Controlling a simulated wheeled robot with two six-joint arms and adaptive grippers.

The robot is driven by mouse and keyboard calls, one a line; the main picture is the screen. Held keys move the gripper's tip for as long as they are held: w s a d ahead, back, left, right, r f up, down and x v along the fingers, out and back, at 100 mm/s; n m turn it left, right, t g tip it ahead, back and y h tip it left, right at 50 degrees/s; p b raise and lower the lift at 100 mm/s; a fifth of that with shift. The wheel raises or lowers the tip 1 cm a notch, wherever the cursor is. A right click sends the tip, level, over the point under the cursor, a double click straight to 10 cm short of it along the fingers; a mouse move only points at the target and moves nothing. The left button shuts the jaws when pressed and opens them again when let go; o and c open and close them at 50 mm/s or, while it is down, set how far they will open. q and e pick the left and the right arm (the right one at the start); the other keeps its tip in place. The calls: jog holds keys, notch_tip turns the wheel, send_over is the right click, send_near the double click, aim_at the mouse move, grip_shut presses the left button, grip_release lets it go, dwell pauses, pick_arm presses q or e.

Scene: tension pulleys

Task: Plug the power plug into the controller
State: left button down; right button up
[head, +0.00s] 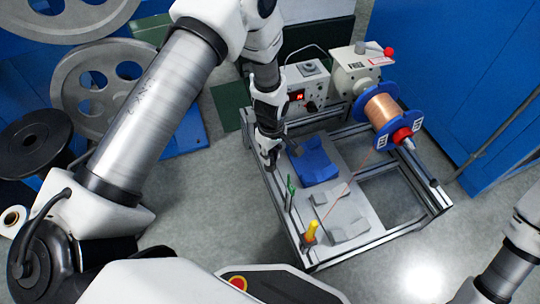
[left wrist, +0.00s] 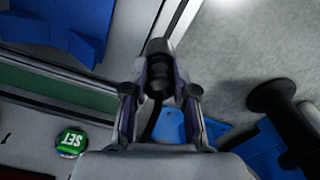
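The controller (head: 303,88) is a pale box with a red lit display, standing at the back left of the metal frame. A green SET button (left wrist: 70,143) shows at the lower left of the left wrist view. My left gripper (head: 270,157) points down in front and to the left of the controller. In the left wrist view its fingers close on a black cylindrical power plug (left wrist: 158,65), with a dark cable below it. The plug is hard to make out in the head view, and the controller's socket cannot be made out. My right gripper is out of view.
A copper wire spool (head: 382,112) with blue flanges sits on the frame's right side. Large grey wheels (head: 98,82) and blue cabinets (head: 485,70) stand around.

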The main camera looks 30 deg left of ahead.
aim_at(271, 152)
pick_arm(q)
notch_tip(271, 152, up, 10)
jog(key=p, duration=0.5)
jog(key=shift+f, duration=0.2)
jog(key=shift+r, duration=0.2)
jog(key=shift+r, duration=0.1)
